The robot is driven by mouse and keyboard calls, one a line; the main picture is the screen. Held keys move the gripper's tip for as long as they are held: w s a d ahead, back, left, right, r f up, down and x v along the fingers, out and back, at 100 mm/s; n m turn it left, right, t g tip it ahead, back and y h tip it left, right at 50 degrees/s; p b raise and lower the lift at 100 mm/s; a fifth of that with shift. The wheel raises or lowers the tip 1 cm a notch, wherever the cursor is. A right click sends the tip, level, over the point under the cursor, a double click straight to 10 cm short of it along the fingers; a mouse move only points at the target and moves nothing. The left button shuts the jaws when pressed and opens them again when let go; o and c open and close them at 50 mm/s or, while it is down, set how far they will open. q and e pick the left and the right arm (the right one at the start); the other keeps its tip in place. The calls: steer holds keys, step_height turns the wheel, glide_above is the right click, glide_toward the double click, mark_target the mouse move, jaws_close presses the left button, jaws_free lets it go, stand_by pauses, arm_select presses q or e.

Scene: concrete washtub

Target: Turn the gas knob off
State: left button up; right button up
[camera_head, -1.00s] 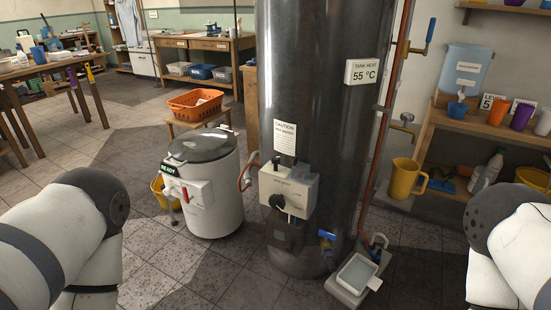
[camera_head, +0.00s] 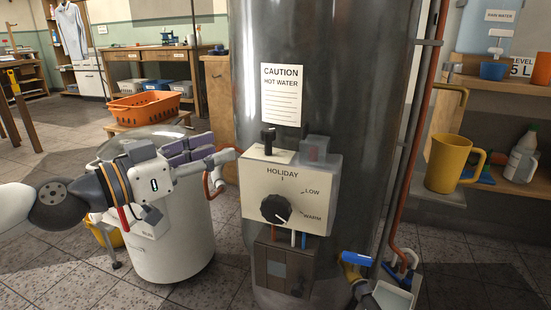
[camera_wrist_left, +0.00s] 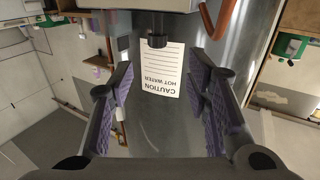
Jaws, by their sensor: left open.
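A cream gas control box (camera_head: 260,190) is fixed to the front of the dark tank. A round black dial (camera_head: 275,209) on its face sits below "HOLIDAY", with "LOW" and "WARM" at its right; its white mark points to the lower right. A black knob (camera_head: 268,138) stands on top of the box. This knob (camera_wrist_left: 157,38) also shows at the top of the left wrist view. My left gripper (camera_head: 208,150) is open and empty, left of the box and apart from both controls. Its purple-padded fingers (camera_wrist_left: 163,80) frame the caution label in the wrist view.
The tall tank (camera_head: 330,80) carries a caution label (camera_head: 284,94). A white drum (camera_head: 175,245) stands below my left arm, with an orange basket (camera_head: 145,104) behind. A copper pipe (camera_head: 408,170), yellow jug (camera_head: 452,163) and blue-handled valve (camera_head: 356,259) are at the right.

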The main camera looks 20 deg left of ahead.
mark_target(263, 135)
arm_select(q)
steer(key=b+x, duration=0.1)
steer(key=x, duration=1)
steer(key=shift+w+d+b, duration=0.1)
steer(key=shift+d+b, duration=0.2)
steer(key=shift+b, duration=0.05)
jaws_close()
